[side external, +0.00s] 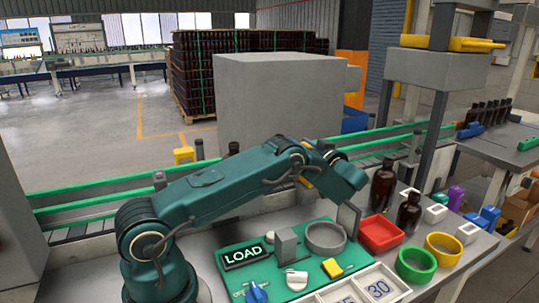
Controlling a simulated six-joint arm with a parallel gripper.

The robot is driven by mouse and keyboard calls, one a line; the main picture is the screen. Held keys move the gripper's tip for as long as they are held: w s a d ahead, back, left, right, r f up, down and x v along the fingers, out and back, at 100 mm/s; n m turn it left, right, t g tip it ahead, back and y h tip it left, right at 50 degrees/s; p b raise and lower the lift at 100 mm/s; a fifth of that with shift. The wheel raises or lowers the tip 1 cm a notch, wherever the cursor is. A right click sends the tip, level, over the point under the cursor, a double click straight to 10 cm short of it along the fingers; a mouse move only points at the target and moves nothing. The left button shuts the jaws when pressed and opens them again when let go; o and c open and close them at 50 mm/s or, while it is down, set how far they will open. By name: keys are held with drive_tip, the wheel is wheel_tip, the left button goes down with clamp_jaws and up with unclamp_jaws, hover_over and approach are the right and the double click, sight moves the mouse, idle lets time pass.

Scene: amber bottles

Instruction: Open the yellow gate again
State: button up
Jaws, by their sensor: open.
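A small piece of yellow (307,181) shows at the conveyor edge, just behind and left of my wrist. It may be part of the yellow gate, but my arm hides most of it and I cannot tell its position. My gripper (350,190) is at the end of the arm, above the back of the bench and right of that yellow piece. It is open, with nothing visible in it. The fingertips are hard to make out, and I cannot tell whether they touch anything.
A green panel (228,284) with a LOAD sign (245,256) and a grey ring (325,237) lies in front. Amber bottles (383,186), a red tray (380,233), and green (416,264) and yellow (443,248) rings stand right. The green-railed conveyor (90,181) runs behind.

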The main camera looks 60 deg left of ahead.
clamp_jaws()
drive_tip(key=shift+s+a, duration=0.1)
idle(1.3)
